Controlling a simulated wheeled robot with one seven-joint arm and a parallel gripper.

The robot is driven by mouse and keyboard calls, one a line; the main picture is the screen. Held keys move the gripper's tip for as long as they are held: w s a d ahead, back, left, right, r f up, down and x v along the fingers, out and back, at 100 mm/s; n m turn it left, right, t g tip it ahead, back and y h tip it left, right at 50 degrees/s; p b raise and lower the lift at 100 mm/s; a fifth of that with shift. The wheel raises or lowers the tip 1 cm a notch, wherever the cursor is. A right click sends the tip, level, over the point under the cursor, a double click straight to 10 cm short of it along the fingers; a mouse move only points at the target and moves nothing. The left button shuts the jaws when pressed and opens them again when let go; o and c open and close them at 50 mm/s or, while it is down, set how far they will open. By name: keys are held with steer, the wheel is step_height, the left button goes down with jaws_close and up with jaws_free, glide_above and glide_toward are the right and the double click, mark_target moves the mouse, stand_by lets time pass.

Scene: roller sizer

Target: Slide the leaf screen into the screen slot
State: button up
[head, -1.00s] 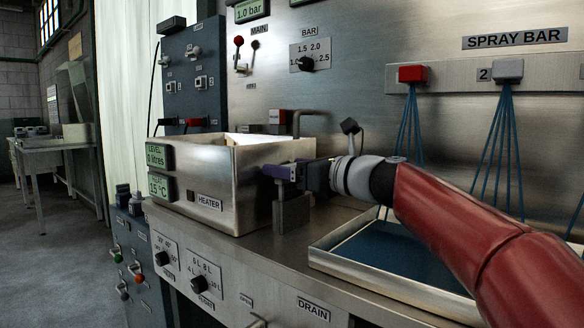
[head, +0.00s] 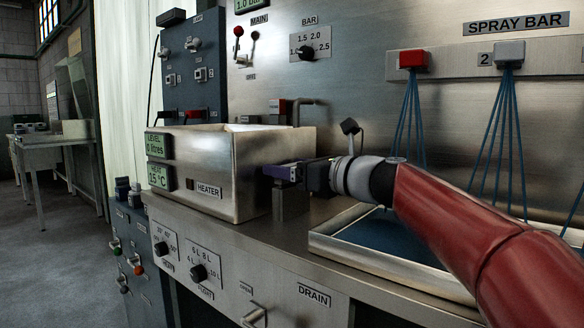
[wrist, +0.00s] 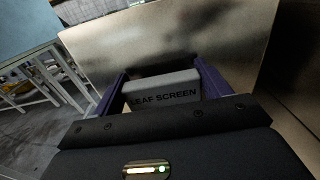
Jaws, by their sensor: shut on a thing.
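The leaf screen (wrist: 161,88) is a light grey block with a "LEAF SCREEN" label, seen between my two purple fingers in the wrist view. My gripper (wrist: 163,84) is shut on it, and it also shows in the head view (head: 280,172) beside the right part of the steel tank's front. In the head view my fingers and the tank hide most of the screen. A grey upright block (head: 291,203) stands on the ledge directly below my gripper. I cannot tell whether it is the screen slot, or whether the screen is touching it.
The open-topped steel tank (head: 232,160) with a HEATER label stands close by my fingers. A shallow tray with a blue floor (head: 385,235) lies to the right under my arm. Knobs (head: 198,272) and a drain handle (head: 253,315) are on the front panel below.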

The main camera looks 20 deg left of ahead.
steer(key=shift+f, duration=0.35)
steer(key=o, duration=1.1)
steer(key=shift+c, duration=0.2)
steer(key=shift+b+v, duration=0.65)
steer(key=shift+v, duration=3.25)
steer(key=shift+s, duration=0.1)
